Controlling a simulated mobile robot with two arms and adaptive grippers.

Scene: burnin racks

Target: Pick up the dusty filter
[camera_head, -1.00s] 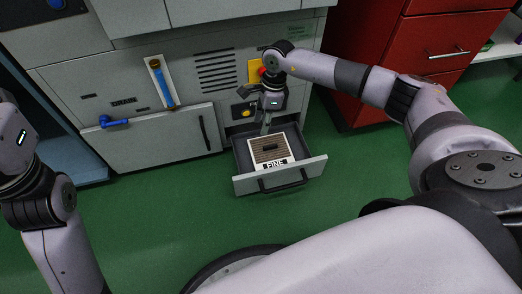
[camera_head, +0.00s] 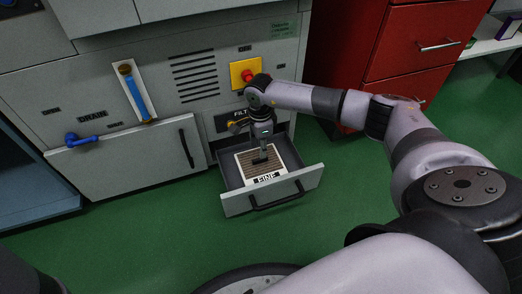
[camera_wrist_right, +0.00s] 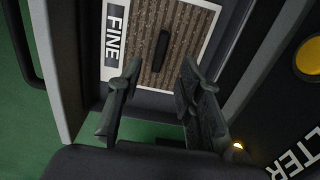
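The filter (camera_head: 247,161) is a white-framed square with a brown, speckled pleated face and a dark bar handle. It is marked FINE and lies in the open grey drawer (camera_head: 237,206). In the right wrist view the filter (camera_wrist_right: 185,50) shows its dark handle (camera_wrist_right: 161,50) ahead of the fingertips. My right gripper (camera_head: 262,152) points down over the filter. In the right wrist view its two fingers (camera_wrist_right: 160,78) stand apart, empty, with the handle in line with the gap. Whether the fingertips touch the filter is unclear. My left gripper is not in view.
The cabinet has a yellow plate with a red button (camera_head: 248,74), a blue drain handle (camera_head: 82,139) and a blue-filled gauge (camera_head: 137,95). Red drawers (camera_head: 408,52) stand at the right. The green floor (camera_head: 150,235) before the drawer is clear.

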